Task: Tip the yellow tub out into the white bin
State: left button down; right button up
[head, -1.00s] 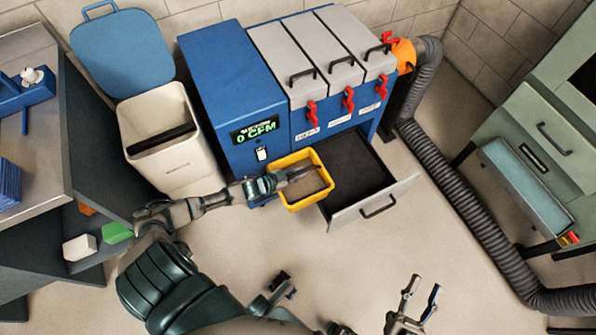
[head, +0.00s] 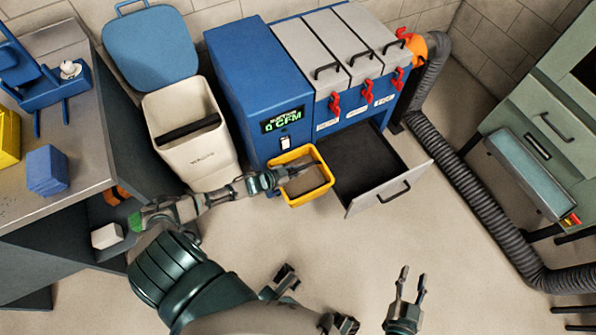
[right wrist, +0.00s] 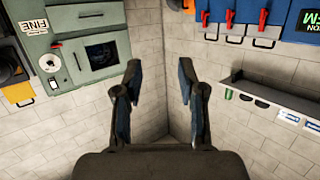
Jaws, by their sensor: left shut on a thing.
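The yellow tub (head: 327,173) is level in the head view, in front of the blue cabinet, with a layer of grey-brown dust (head: 304,180) in it. My left gripper (head: 286,172) is shut on the tub's left side, its fingertips reaching over the rim. The white bin (head: 200,160) stands open to the left of the tub, behind my left forearm.
An open dark drawer (head: 399,198) juts from the blue cabinet (head: 245,90), just right of the tub. The bin's blue lid (head: 150,48) stands raised behind it. A workbench (head: 75,185) is at left. A grey hose (head: 480,200) runs along the right. The middle floor is clear.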

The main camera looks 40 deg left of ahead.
pick_arm(q)
notch_tip(320, 180, up, 4)
jog(key=p, duration=0.3)
notch_tip(320, 180, up, 3)
jog(key=p, duration=0.3)
jog(key=shift+r, duration=0.2)
pick_arm(e)
jog(key=s+d+f+g+h, duration=0.1)
jog(key=s+d+f+g, duration=0.2)
jog(key=s+g, duration=0.3)
jog(key=s+d+f+g+h, duration=0.2)
jog(key=s+f+g, duration=0.4)
jog(key=s, duration=0.5)
jog(key=shift+d+g+h, duration=0.3)
jog(key=shift+d, duration=0.4)
